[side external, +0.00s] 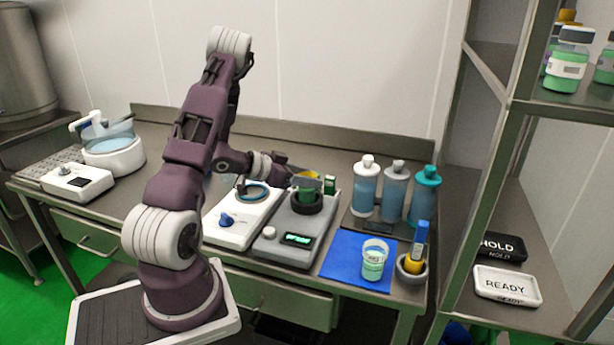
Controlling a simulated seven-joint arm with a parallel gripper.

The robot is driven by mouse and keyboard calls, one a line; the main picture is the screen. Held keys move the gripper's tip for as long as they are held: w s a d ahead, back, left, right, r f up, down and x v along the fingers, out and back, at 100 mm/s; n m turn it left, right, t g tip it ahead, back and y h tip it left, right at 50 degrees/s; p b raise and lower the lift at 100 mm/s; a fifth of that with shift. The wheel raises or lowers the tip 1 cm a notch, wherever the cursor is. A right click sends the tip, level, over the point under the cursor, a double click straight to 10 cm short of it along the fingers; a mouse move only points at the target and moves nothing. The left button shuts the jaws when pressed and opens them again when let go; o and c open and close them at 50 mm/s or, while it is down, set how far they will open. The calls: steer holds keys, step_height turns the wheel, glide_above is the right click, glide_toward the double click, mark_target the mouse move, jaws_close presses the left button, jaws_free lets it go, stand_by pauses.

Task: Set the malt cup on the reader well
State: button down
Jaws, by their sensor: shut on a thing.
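My gripper (303,181) is at the grey reader, shut on a small cup with a yellowish top and green lower part, which appears to be the malt cup (307,192). The cup looks upright, in or just above the dark round reader well (306,207). I cannot tell whether it touches the bottom of the well. The grey reader (285,237) has a lit green display and a pale knob at its front. The gripper fingers are small and partly merge with the cup in this view.
A clear cup of green liquid (374,262) stands on a blue mat (345,268). Right of it is a grey holder (411,268) with a blue-and-yellow tool. Several bottles (394,192) stand behind. A white device (238,222) sits left of the reader. A metal shelf (484,160) rises at right.

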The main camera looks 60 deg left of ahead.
steer(key=shift+f, duration=0.35)
steer(key=c, duration=1)
jaws_free()
steer(key=shift+o, duration=0.2)
steer(key=shift+s, duration=0.1)
steer(key=v, duration=1)
steer(key=shift+s+r, duration=0.2)
steer(key=shift+s, duration=0.15)
